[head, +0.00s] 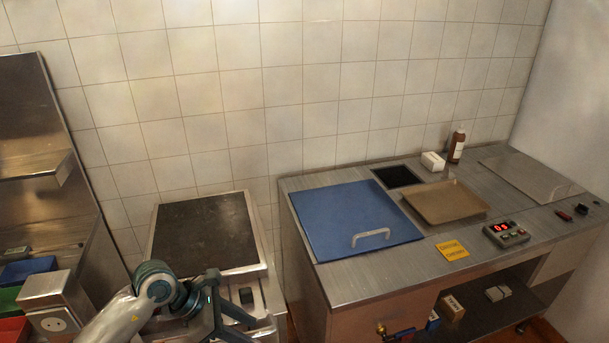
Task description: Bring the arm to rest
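My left arm (120,318) comes in from the lower left, with a pale sleeve-like link and dark teal joints. My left gripper (246,328) is in front of the grill unit at the bottom of the head view. Its two dark prongs stand apart with a gap between them, and I see nothing held in it. The frame's bottom edge cuts off part of it. My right gripper is not in view.
The grill (205,235) has a dark flat top. The steel counter (300,185) holds a blue board (350,215), a brown tray (440,202), a red-digit timer (505,233), a yellow sign (452,250) and a brown bottle (457,146). Coloured bins (25,270) stand at left.

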